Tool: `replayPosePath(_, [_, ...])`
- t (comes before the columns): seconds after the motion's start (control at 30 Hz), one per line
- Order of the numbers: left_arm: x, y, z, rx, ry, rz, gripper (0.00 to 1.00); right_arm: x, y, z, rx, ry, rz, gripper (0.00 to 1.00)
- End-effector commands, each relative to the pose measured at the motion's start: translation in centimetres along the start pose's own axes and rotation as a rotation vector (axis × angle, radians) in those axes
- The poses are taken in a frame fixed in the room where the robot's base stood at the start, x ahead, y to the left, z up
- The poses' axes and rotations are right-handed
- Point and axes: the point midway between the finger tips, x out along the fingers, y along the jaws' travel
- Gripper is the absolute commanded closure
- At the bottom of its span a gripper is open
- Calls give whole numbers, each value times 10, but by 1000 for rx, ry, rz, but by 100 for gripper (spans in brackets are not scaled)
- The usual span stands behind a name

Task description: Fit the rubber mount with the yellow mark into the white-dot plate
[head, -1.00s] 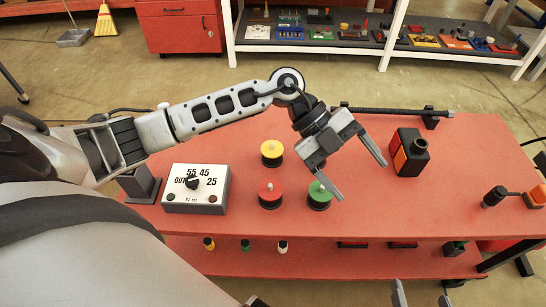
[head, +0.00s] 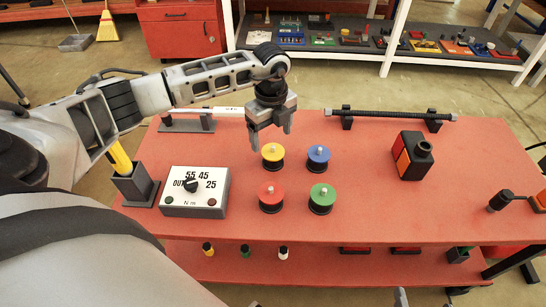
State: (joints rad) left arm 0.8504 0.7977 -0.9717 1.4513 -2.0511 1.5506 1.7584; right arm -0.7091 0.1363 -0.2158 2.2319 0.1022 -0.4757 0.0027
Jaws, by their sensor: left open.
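A yellow-topped black round piece with a pale stud (head: 273,153) stands on the red bench; it looks like the mount with the yellow mark. Blue (head: 318,154), red (head: 271,194) and green (head: 321,194) pieces of the same shape stand beside it. My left gripper (head: 270,138) points down just above and behind the yellow piece, open and empty, apparently not touching it. A grey tip at the bottom edge may belong to my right gripper (head: 402,298); its opening is hidden. I cannot make out a plate with a white dot.
A torque dial box (head: 195,192) and a dark holder with a yellow-handled tool (head: 134,185) are at left. An orange-black block (head: 412,155) stands at right, behind it a black bar (head: 393,116). Small marked cylinders (head: 245,251) stand on the lower shelf. The bench's right-centre is clear.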

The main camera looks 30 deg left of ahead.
Motion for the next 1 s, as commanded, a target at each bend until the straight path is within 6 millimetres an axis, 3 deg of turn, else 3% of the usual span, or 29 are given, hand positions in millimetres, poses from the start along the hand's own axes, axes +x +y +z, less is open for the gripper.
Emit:
replayPosePath(0.17, [13,-1,-1,1,1,1,22,0,0,-1,-1,4,0,25])
replayPosePath(0.43, [51,-4,-2,1,2,1,22,2,0,0,-3,9,-1,25])
replayPosePath(0.73, [56,-4,-1,1,0,-1,22,0,0,-3,-5,16,-2,25])
replayPosePath(0.77, [56,-4,-1,1,0,-1,24,0,0,-3,-5,15,-2,25])
replayPosePath(0.93, [56,-4,-1,1,1,-1,72,0,0,-3,-6,14,-3,25])
replayPosePath(1.0, [56,-4,-1,1,1,-2,76,0,0,-3,-6,14,-3,25])
